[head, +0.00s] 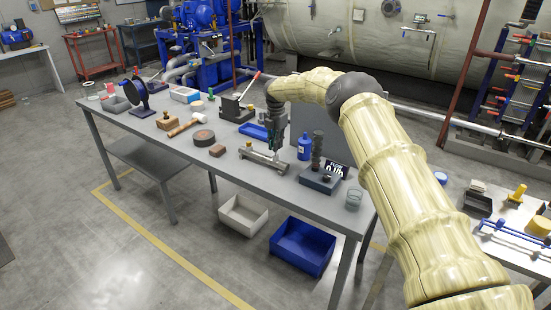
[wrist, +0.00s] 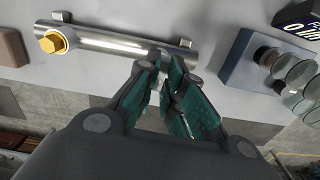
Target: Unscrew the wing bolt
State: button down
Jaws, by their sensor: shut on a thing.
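A metal fixture with a polished bar (head: 262,160) lies on the workbench, and it also fills the top of the wrist view (wrist: 105,44). A gold hex head (wrist: 52,43) sits at its left end. My gripper (head: 274,150) points down over the right part of the bar. In the wrist view its green-padded fingers (wrist: 166,72) are close together at the bar's near side, shut on the wing bolt. The wing bolt is almost wholly hidden by the fingers, so its turn and seating cannot be seen.
A blue tray (head: 254,131) lies behind. Bins (head: 303,245) stand on the floor below.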

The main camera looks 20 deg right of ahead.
jog(key=shift+r+p, duration=0.6)
jog(key=shift+r, duration=0.95)
